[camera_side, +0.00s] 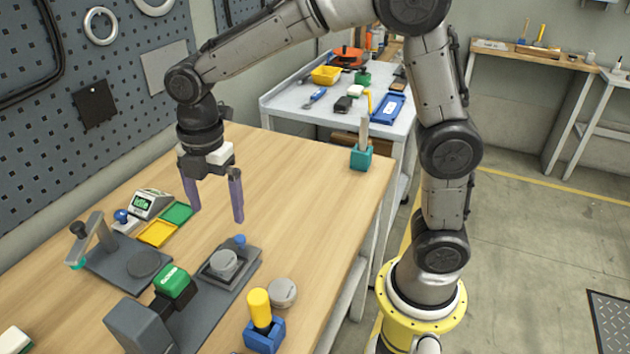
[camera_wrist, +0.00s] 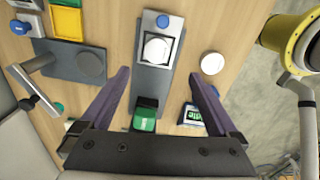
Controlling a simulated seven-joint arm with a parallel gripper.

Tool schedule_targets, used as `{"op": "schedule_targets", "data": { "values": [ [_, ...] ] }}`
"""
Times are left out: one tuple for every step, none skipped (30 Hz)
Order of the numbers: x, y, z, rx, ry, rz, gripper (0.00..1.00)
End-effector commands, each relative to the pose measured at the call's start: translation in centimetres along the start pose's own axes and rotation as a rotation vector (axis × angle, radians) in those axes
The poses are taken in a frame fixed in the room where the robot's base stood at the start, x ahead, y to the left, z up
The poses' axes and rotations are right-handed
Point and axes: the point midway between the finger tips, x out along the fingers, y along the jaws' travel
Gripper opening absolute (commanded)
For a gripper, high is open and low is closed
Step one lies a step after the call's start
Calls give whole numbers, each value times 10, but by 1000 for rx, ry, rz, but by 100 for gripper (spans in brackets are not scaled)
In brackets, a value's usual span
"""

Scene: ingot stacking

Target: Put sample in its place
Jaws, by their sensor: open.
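Which object is the sample is not certain from the pictures. A loose grey disc (camera_side: 283,292) lies flat on the wooden table; it also shows in the wrist view (camera_wrist: 212,63). Another light grey disc (camera_side: 223,263) sits on the square holder of a dark fixture (camera_side: 250,268); the wrist view shows this disc (camera_wrist: 157,48) between and beyond my fingertips. My gripper (camera_side: 214,214) hangs over the table behind the fixture, fingers pointing down, open and empty. Its fingers also show in the wrist view (camera_wrist: 160,74), apart from both discs.
A lever stand (camera_side: 95,238) with a dark round plate (camera_side: 143,263) stands left. Yellow (camera_side: 157,233) and green (camera_side: 176,214) trays lie behind it. A green-topped block (camera_side: 173,282) and yellow-handled tool (camera_side: 259,308) stand in front. The table's right rear is mostly clear.

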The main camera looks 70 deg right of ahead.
Motion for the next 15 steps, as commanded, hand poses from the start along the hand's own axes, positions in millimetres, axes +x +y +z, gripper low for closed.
{"op": "schedule_targets", "data": {
  "values": [
    [-11,-9,7,71,4,27,95],
    [-17,-16,11,128,8,43,95],
    [-26,-27,17,213,14,67,95],
    [-32,-36,22,285,21,87,95],
    [-38,-45,27,361,29,108,95],
    [-46,-59,34,463,41,135,95],
    [-50,-69,38,541,52,155,95],
    [-54,-79,42,618,64,175,95],
    [-59,-93,48,720,81,201,95],
    [-61,-103,51,796,95,219,95],
    [-64,-114,55,873,111,238,95],
    [-65,-127,59,973,134,262,95],
    [-66,-137,61,1047,153,280,95],
    [-66,-147,64,1119,171,295,95],
    [-66,-159,66,1209,197,316,95]
  ]
}}
